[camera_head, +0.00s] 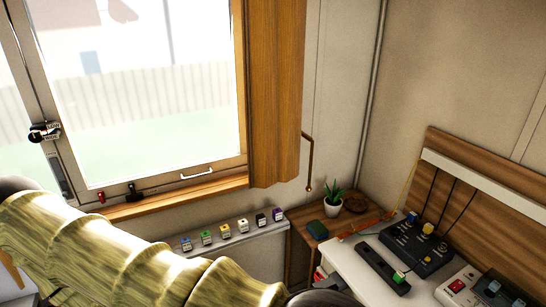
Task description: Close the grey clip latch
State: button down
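I cannot pick out the grey clip latch with certainty. A narrow grey fitting (57,175) runs down the left window frame, below a small black, white and red fitting (44,132); it is too small to tell whether either is a latch. My arm, in a ridged yellow-green cover, crosses the lower left and hides what lies behind it. My gripper's fingers do not show.
A wooden sill (160,204) holds small red and black items. Below it, a pale ledge (262,233) carries several coloured blocks. A plant (333,203) stands on a wooden corner shelf. At right, a white desk (345,262) holds black control boxes (420,245).

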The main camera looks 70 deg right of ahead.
aim_at(326, 282)
jog(key=u, duration=0.3)
jog(key=k, duration=0.7)
jog(key=z, duration=1.35)
